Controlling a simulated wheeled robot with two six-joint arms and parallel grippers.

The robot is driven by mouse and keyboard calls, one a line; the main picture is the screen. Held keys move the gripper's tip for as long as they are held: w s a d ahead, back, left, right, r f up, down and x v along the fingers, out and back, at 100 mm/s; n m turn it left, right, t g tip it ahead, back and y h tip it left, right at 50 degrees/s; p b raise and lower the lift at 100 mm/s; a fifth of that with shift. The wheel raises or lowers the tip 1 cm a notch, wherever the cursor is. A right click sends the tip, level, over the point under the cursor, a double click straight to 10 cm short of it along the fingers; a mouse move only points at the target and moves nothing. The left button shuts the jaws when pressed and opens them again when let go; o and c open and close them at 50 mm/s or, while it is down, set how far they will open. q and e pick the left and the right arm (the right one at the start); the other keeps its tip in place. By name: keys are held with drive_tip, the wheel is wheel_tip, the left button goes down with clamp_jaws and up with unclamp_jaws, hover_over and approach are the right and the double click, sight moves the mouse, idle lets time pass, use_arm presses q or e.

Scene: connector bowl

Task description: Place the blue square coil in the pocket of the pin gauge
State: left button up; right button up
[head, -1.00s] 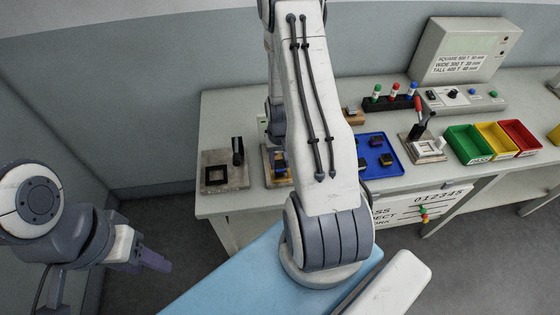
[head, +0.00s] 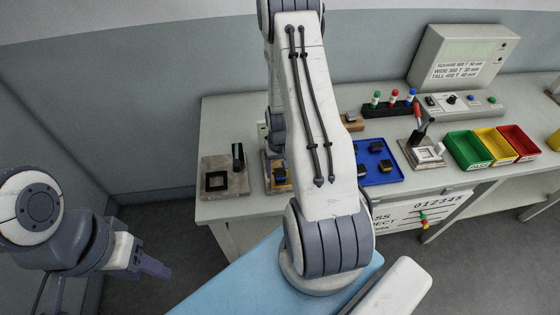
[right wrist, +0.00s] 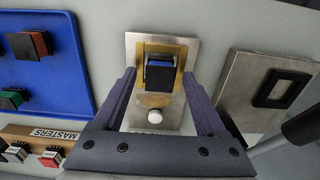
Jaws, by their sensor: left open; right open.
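The blue square coil (right wrist: 159,74), with a dark top, sits in the brass pocket block (right wrist: 148,55) of a metal plate (right wrist: 133,42) with a white round knob, which looks like the pin gauge. The coil looks slightly tilted; how deep it sits I cannot tell. My right gripper (right wrist: 159,78) is open, its fingers on either side of the block and coil. In the head view the plate and block (head: 279,180) are partly hidden behind my right arm, which hides that gripper's tips. My left gripper (head: 153,266) is open and empty, away from the bench.
A plate with a black square frame and post (head: 214,182) stands left of the gauge. A blue tray (head: 390,173) with several coils lies to the right. A masters rack (right wrist: 38,133) is close by.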

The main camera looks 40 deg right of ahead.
sight(280, 172)
drive_tip(key=shift+w+r, duration=0.1)
drive_tip(key=shift+r, duration=0.45)
wheel_tip(280, 172, up, 11)
drive_tip(key=b, duration=0.2)
drive_tip(key=shift+b, duration=0.35)
drive_tip(key=s+a+r+n, duration=0.1)
drive_tip(key=a+r+n, duration=0.25)
drive_tip(key=a, duration=0.65)
drive_tip(key=s+a+r+n, duration=0.1)
drive_tip(key=a+r+n, duration=0.3)
drive_tip(key=a, duration=0.6)
drive_tip(key=s+a+r+n+b, duration=0.1)
drive_tip(key=s+a+n, duration=0.2)
drive_tip(key=s+a, duration=0.2)
drive_tip(key=s+a+r+n+y+b, duration=0.1)
drive_tip(key=s+a+n, duration=0.2)
drive_tip(key=s+a, duration=0.3)
drive_tip(key=s, duration=0.3)
drive_tip(key=shift+s+r+b, duration=0.2)
drive_tip(key=shift+r+b, duration=0.1)
